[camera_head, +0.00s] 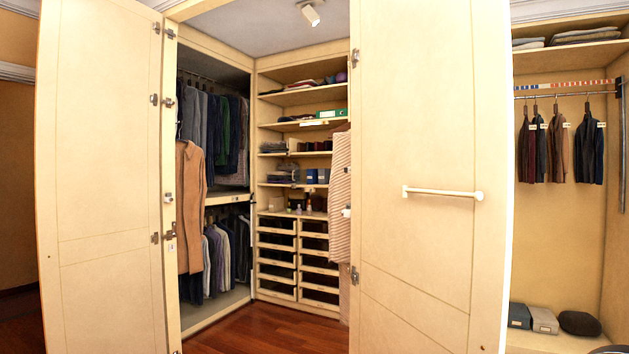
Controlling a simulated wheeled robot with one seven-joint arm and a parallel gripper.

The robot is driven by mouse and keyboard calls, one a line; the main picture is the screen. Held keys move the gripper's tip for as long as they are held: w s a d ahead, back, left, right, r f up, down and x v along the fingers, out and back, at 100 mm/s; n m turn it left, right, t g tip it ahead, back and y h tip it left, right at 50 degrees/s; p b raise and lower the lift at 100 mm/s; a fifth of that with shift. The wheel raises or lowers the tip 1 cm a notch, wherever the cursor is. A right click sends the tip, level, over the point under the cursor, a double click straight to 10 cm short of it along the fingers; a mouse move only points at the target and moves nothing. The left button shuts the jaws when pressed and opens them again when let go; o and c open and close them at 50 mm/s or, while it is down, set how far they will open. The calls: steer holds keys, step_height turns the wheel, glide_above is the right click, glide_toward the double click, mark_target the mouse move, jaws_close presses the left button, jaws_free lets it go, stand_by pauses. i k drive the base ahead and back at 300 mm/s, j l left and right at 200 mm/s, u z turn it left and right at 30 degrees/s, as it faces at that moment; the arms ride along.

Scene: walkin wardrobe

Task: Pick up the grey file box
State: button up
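A grey box (544,320) with a pale label on its front sits on the low shelf at the lower right, inside the open wardrobe section. A darker blue-grey box (519,316) stands close on its left. A dark rounded soft thing (580,323) lies close on its right. Smaller blue boxes (311,176) stand on a middle shelf of the closet straight ahead. I cannot tell whether any of those is grey. My gripper is not in view.
A large cream door (425,120) with a bar handle (443,193) stands left of the low shelf. Another door (100,180) stands open at the left. Short clothes (590,148) hang well above the boxes. Wooden floor (265,332) is clear inside the closet.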

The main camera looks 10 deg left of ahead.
mark_target(324, 174)
steer(key=i+j+u, duration=0.35)
steer(key=i, duration=0.3)
steer(key=i+j+u, duration=0.25)
steer(key=i+u, duration=0.15)
steer(key=i, duration=0.25)
steer(key=i+u, duration=0.35)
steer(key=i, duration=0.35)
steer(key=i+z, duration=0.1)
steer(key=i, duration=1.15)
steer(key=i+j+z, duration=0.1)
steer(key=i, duration=1.15)
steer(key=i+l+z, duration=0.1)
steer(key=i+z, duration=0.2)
steer(key=i, duration=0.55)
steer(key=i+j+z, duration=0.1)
steer(key=i+z, duration=0.2)
steer(key=i, duration=0.5)
